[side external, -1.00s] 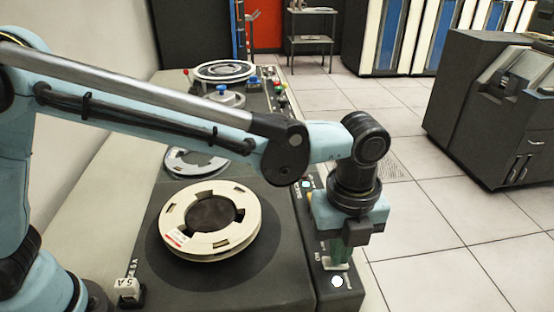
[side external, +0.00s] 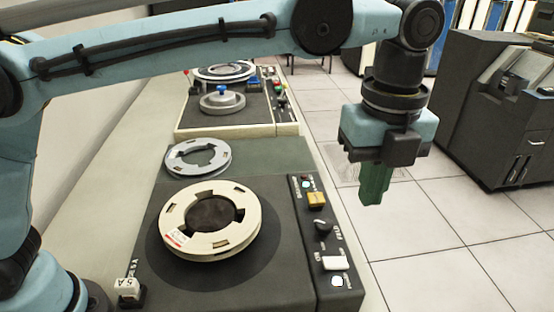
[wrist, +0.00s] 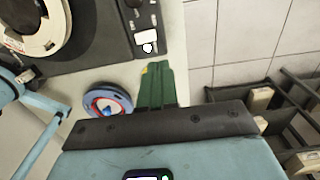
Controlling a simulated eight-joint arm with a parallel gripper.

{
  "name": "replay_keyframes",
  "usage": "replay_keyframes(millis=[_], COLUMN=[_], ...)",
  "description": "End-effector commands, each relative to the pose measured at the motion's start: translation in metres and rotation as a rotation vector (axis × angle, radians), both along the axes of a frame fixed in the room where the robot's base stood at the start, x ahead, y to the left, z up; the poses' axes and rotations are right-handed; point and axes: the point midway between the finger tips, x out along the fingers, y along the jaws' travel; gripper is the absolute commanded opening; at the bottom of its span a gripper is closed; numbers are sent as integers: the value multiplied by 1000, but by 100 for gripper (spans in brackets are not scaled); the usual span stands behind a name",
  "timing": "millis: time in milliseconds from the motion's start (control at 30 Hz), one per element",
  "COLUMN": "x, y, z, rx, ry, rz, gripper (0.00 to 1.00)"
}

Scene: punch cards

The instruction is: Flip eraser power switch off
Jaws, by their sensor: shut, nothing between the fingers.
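The eraser (side external: 155,255) is a dark machine with a cream tape reel (side external: 178,240) lying on its top. Its control strip on the right side carries a white rocker switch (side external: 336,263), with a round white lamp (side external: 338,281) just in front of it. The switch also shows in the wrist view (wrist: 146,37); its small labels are hard to read. My gripper (side external: 372,201) has green fingers, shut and empty, raised in the air to the right of the strip and apart from the switch. The fingers also show in the wrist view (wrist: 156,66).
A black knob (side external: 323,226) and a yellow button (side external: 316,200) sit farther back on the strip. A grey reel (side external: 198,160) and another machine (side external: 220,124) stand behind. A dark cabinet (side external: 490,120) stands at right.

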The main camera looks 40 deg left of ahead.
Motion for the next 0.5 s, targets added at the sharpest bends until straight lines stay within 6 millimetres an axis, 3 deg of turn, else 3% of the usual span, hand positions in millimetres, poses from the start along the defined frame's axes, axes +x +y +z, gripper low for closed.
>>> replay_keyframes(millis=[200,500], x=[2,2], y=[-2,-2], z=[12,14], rx=[0,0], ry=[0,0], rz=[0,0], gripper=[0,0])
